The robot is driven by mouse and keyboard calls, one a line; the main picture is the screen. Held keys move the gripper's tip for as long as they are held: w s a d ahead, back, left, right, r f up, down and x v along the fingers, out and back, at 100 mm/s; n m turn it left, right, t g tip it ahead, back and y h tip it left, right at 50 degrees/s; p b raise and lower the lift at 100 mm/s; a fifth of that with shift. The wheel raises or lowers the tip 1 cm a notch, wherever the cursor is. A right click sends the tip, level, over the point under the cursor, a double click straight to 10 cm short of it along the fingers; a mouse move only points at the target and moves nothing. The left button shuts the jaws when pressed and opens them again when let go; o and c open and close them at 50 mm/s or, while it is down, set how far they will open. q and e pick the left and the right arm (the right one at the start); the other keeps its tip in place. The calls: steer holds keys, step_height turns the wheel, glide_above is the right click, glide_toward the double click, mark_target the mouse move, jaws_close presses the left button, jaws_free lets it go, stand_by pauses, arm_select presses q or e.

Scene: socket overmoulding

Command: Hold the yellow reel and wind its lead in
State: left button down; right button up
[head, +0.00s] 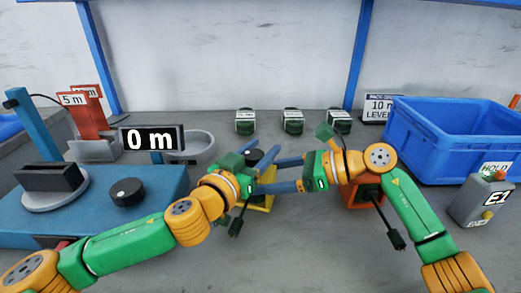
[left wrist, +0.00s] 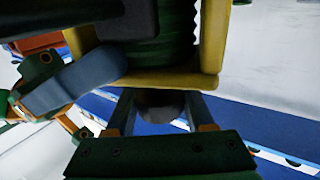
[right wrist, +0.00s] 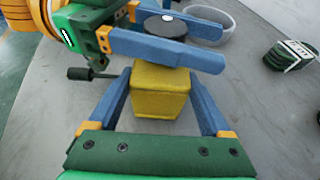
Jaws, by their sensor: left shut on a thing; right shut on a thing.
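The yellow reel (head: 262,202) stands on the grey bench in the middle, partly hidden by my grippers. Its lead hangs out at the front left, ending in a dark plug (head: 236,228); the plug also shows in the right wrist view (right wrist: 80,73). My right gripper (right wrist: 160,95) is shut on the reel's yellow body (right wrist: 160,92), one blue finger on each side. My left gripper (head: 268,168) is shut on a dark round knob (left wrist: 160,108) at the reel. In the left wrist view the yellow frame (left wrist: 160,80) holds dark green coils (left wrist: 176,25).
An orange reel (head: 360,196) with a dark plug (head: 397,240) stands under my right arm. A blue crate (head: 450,150) and a grey HOLD box (head: 482,202) are at right. A blue measuring station with a "0 m" display (head: 151,138) is at left. Three dark coils (head: 293,122) stand behind.

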arm_select(q)
steer(key=shift+f+h, duration=0.1)
steer(key=shift+h, duration=0.2)
steer(key=m+g+h, duration=0.4)
steer(key=shift+s+d, duration=0.3)
steer(key=shift+d, duration=0.1)
steer(key=m+g+h, duration=0.1)
steer(key=g, duration=0.1)
steer(key=m+g+h, duration=0.1)
steer(key=shift+s+d+m+g+h, duration=0.15)
steer(key=shift+m+g+h, duration=0.15)
steer(key=shift+m+g, duration=0.1)
steer(key=shift+s+m+g, duration=0.1)
steer(key=shift+m+g, duration=0.2)
steer(key=shift+g, duration=0.1)
steer(key=shift+g+h, duration=0.3)
steer(key=shift+c, duration=1.3)
jaws_free()
steer(key=shift+s+m, duration=0.1)
steer(key=shift+m, duration=0.2)
step_height(320, 180, up, 10)
